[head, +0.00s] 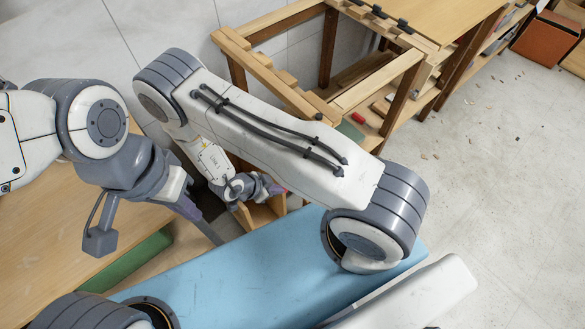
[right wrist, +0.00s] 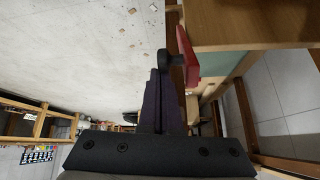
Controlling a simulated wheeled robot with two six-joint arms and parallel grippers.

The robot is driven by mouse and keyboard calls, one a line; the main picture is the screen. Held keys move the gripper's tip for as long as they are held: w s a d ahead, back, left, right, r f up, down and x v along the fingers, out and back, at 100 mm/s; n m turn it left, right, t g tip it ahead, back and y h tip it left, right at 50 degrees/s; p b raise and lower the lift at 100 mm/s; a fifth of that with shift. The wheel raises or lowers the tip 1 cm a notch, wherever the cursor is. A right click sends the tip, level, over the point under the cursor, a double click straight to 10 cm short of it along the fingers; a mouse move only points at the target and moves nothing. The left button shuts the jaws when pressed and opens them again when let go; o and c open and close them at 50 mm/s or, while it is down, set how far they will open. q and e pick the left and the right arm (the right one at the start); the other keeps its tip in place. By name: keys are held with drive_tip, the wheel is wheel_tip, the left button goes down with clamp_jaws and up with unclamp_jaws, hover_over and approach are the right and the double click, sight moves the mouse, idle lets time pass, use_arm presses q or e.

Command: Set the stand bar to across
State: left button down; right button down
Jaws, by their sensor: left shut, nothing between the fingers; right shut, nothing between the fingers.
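A red bar (right wrist: 187,56) with a black knob (right wrist: 165,62) is at the edge of a wooden stand (right wrist: 240,25) in the right wrist view. My right gripper (right wrist: 163,85) is shut and empty, its dark fingertips close below the knob; I cannot tell whether they touch it. In the head view a small bit of red (head: 279,190) shows beside my right gripper (head: 272,187), above a small wooden stand (head: 264,214). The bar is mostly hidden there. My left gripper (head: 212,232) is shut and empty, left of the stand.
A blue surface (head: 230,270) lies in front of the stand. A wooden table (head: 50,235) is at the left. A wooden frame bench (head: 380,85) stands behind. The floor at the right is open, with small scattered scraps.

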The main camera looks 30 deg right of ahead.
use_arm(q)
drive_tip(key=shift+s+a+f+b, duration=0.1)
drive_tip(key=shift+a+f+b, duration=0.05)
drive_tip(key=shift+f+b, duration=0.4)
use_arm(e)
drive_tip(key=s+a+f, duration=0.1)
drive_tip(key=a+f, duration=0.2)
drive_tip(key=a, duration=0.2)
drive_tip(key=shift+f, duration=0.25)
use_arm(q)
drive_tip(key=shift+r, duration=0.1)
